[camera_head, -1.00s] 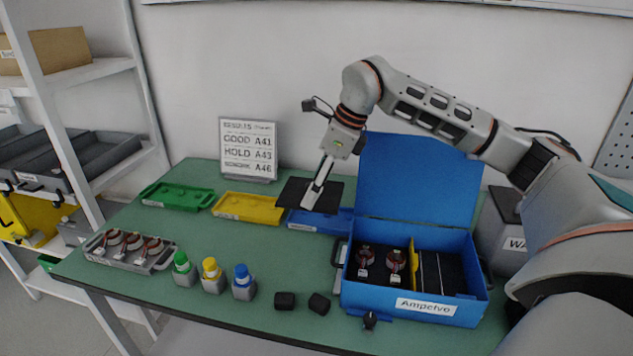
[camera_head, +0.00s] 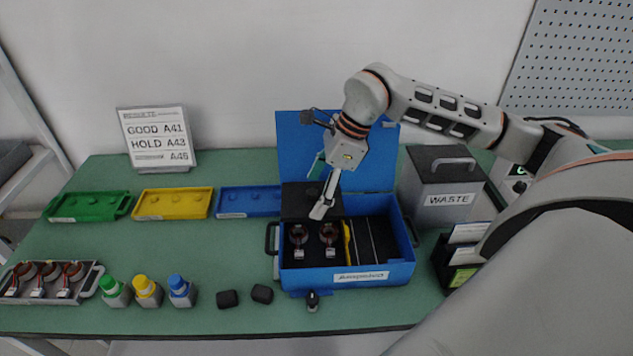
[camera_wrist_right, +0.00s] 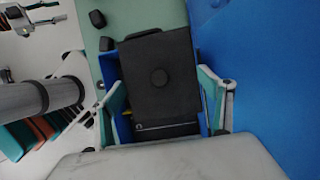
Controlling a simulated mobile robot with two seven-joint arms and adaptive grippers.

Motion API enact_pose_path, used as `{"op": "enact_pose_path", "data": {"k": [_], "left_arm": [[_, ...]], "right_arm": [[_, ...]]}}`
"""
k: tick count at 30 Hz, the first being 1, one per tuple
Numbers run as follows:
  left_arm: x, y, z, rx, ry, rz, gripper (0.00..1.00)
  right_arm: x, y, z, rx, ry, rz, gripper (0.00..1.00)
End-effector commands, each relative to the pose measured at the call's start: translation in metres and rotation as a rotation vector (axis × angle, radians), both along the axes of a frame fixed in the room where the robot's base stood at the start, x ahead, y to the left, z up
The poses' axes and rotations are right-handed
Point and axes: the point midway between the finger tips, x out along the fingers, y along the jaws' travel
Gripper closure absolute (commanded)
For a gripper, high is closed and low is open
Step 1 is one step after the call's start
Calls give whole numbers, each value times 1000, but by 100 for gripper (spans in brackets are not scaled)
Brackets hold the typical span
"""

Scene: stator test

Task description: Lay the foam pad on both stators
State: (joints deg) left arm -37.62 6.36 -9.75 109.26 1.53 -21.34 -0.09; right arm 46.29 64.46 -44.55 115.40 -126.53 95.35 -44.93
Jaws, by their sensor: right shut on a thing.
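The foam pad (camera_head: 297,201) is a dark, flat square with a small round knob, seen in the right wrist view (camera_wrist_right: 160,95). My right gripper (camera_head: 322,207) is shut on it and holds it above the back left part of the open blue case. Two stators (camera_head: 299,235) (camera_head: 329,234), with copper-red windings, sit side by side in the case's left compartment, just in front of the pad in the head view. The pad hides the back of that compartment. In the right wrist view the pad covers the stators. My left gripper is not in view.
The blue case (camera_head: 345,277) has its lid (camera_head: 290,140) raised behind the pad. A yellow divider (camera_head: 347,243) borders the slotted right compartment. A waste bin (camera_head: 440,190) stands right of the case. Coloured trays (camera_head: 172,203), bottles (camera_head: 148,291) and a stator rack (camera_head: 90,290) are left.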

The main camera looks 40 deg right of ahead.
Motion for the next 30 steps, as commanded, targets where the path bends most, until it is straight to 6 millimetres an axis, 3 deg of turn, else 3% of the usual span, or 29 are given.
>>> {"op": "enact_pose_path", "data": {"k": [13,21,30], "left_arm": [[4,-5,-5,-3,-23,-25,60],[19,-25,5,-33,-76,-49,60],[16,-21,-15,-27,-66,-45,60]], "right_arm": [[0,0,-43,0,0,-1,42],[0,0,-68,-1,1,-1,42],[0,0,-91,0,1,-2,42]]}}
